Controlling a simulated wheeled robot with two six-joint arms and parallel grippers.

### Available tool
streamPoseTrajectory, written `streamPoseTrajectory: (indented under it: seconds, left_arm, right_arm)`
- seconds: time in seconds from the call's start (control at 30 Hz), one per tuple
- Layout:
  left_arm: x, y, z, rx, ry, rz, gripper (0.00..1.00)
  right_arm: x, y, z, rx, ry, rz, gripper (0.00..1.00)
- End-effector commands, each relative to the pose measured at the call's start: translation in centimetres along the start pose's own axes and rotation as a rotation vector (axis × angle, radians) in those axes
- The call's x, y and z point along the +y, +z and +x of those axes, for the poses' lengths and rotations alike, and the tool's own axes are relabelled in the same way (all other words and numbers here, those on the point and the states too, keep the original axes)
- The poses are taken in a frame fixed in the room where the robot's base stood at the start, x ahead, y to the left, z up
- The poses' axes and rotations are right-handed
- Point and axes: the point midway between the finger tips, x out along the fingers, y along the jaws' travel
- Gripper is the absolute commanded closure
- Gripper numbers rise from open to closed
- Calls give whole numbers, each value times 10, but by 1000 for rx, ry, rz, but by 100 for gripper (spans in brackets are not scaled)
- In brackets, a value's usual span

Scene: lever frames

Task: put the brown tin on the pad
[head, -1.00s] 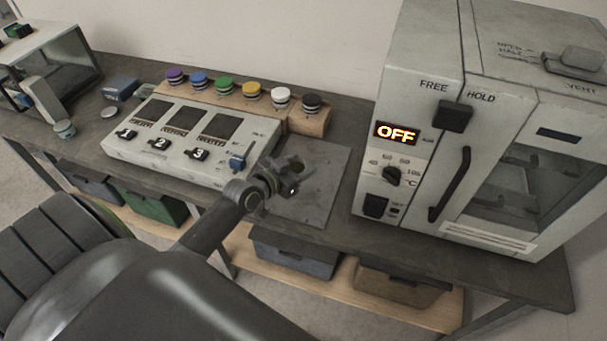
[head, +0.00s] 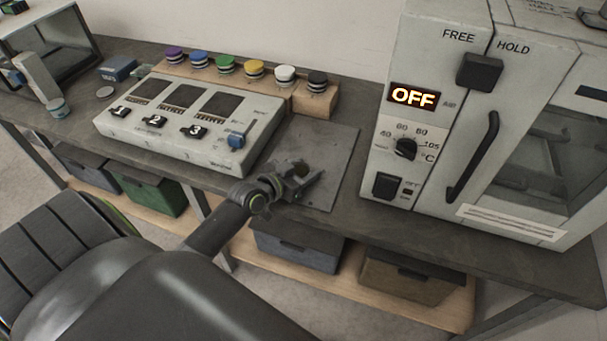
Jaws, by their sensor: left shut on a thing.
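The pad (head: 337,150) is a flat grey square plate on the bench, between the control panel and the oven. My left gripper (head: 300,174) is over the front left part of the pad. It is shut on a small dark brownish thing, the brown tin (head: 302,169), mostly hidden by the fingers. I cannot tell whether the tin touches the pad or is held just above it. My right gripper is not in view.
The control panel (head: 170,131) is left of the pad, with a rack of coloured knobs behind it. The oven (head: 392,160), its display reading OFF, stands close on the right. Crates (head: 297,245) sit on the shelf below. The back of the pad is clear.

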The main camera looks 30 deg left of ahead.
Motion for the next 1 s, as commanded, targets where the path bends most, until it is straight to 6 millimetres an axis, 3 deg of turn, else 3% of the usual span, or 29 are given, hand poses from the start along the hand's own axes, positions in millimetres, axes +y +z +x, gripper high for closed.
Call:
streamPoseTrajectory:
  seconds: [0.37, 0.4, 0.53, 0.93, 1.0]
  left_arm:
    - [0, 4, 2, 2, 0, 0, 74]
    - [0, 3, 1, 1, 0, 0, 46]
    - [0, 3, 1, 1, 0, 0, 29]
    - [0, -3, -1, 1, 0, 0, 28]
    - [0, 0, -10, -1, 0, 1, 28]
  right_arm:
    - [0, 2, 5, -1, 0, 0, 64]
    - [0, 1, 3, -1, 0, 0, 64]
    - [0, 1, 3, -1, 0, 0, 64]
    - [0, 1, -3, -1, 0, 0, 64]
    - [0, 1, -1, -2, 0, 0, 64]
